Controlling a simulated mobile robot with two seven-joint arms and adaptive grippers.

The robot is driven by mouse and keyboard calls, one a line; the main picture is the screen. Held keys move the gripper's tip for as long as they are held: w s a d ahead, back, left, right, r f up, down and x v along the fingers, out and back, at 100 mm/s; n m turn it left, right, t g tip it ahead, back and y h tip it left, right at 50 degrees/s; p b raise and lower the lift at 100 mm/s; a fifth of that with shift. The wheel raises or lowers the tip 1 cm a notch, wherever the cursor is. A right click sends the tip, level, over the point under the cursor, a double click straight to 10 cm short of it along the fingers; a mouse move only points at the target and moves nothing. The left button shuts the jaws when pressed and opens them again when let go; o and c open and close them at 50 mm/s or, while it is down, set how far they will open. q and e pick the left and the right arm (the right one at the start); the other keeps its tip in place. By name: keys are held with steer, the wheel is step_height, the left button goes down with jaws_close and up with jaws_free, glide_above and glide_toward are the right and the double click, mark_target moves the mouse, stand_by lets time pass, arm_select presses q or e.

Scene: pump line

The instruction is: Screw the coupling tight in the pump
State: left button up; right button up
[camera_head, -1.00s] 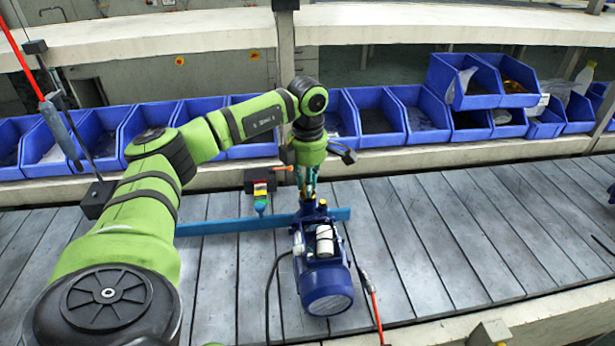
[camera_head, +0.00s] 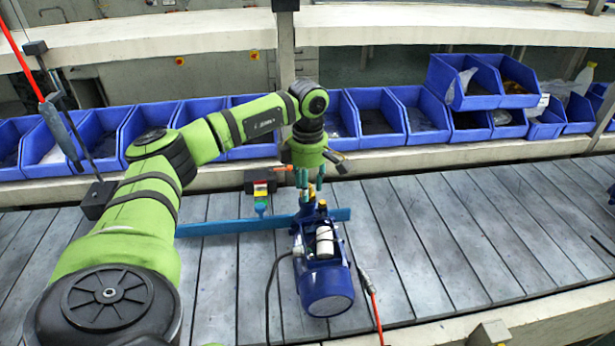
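The blue pump (camera_head: 326,285) stands on the slatted conveyor in the middle of the view, with a light cylinder on its top. The coupling (camera_head: 309,191) seems to be the small brass-coloured piece at the pump's far end, upright under my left gripper. It is small and partly hidden, so I cannot tell how deep it sits. My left gripper (camera_head: 311,176) points straight down over it. Its teal fingers are apart, one to each side, with a gap between them. My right gripper is out of view.
A blue bar (camera_head: 235,226) lies across the conveyor behind the pump. A black cable and a red-ended hose lie beside the pump. Blue bins (camera_head: 375,118) line the back.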

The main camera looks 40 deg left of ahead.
arm_select(q)
steer(key=shift+r+n+p, duration=0.15)
steer(key=shift+n+p, duration=0.2)
steer(key=shift+n, duration=1.35)
steer(key=shift+n+p, duration=0.55)
steer(key=shift+n, duration=1.15)
steer(key=shift+n+p, duration=0.45)
steer(key=shift+n, duration=1.25)
